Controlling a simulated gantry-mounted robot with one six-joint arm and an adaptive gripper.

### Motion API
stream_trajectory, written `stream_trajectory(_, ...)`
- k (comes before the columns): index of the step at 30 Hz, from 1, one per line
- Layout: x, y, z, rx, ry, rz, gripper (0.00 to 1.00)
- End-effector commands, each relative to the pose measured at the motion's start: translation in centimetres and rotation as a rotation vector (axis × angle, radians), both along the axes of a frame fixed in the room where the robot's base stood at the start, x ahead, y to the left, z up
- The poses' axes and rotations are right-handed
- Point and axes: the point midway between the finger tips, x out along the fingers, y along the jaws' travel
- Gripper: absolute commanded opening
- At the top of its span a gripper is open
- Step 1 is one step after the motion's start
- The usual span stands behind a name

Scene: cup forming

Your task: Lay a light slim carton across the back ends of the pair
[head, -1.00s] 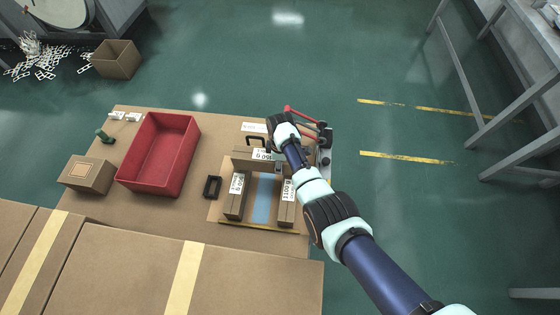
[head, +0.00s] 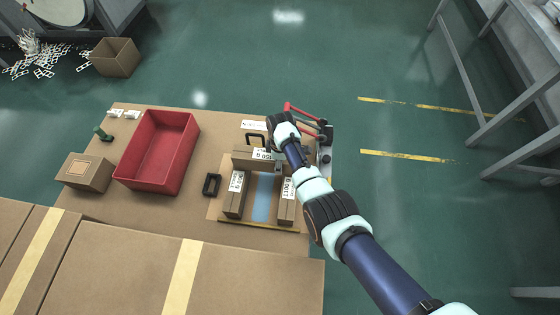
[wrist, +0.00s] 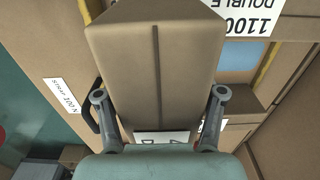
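The pair of slim cartons, a left one (head: 235,204) and a right one (head: 286,211), lie parallel with a blue strip (head: 262,196) between them. A third slim carton (head: 242,158) with a white label lies crosswise at their far ends; I cannot tell whether it rests on them or hangs just above. My gripper (head: 279,166) is at this carton's right part. In the wrist view the carton (wrist: 157,65) fills the space between the two fingertips (wrist: 160,95), which press along its sides. The right carton's printed label (wrist: 248,18) shows beyond it.
A red bin (head: 158,150) and a small brown box (head: 85,172) stand left on the cardboard-coloured table. A red-handled tool (head: 305,115) lies at the far right edge. Large cartons (head: 130,270) fill the front.

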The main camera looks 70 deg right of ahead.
Motion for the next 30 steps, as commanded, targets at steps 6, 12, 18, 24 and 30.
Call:
stream_trajectory(6, 0.0, 0.0, 0.0, 0.0, 0.0, 0.0, 0.93)
stream_trajectory(12, -0.1, 0.1, -0.1, 0.002, 0.002, 0.0, 0.93)
stream_trajectory(18, 0.0, 0.0, 2.1, -0.003, -0.001, 0.0, 0.93)
stream_trajectory(24, 0.0, -0.1, 7.2, -0.004, -0.003, 0.0, 0.93)
stream_trajectory(30, -0.1, -0.1, 11.0, -0.002, -0.001, 0.0, 0.93)
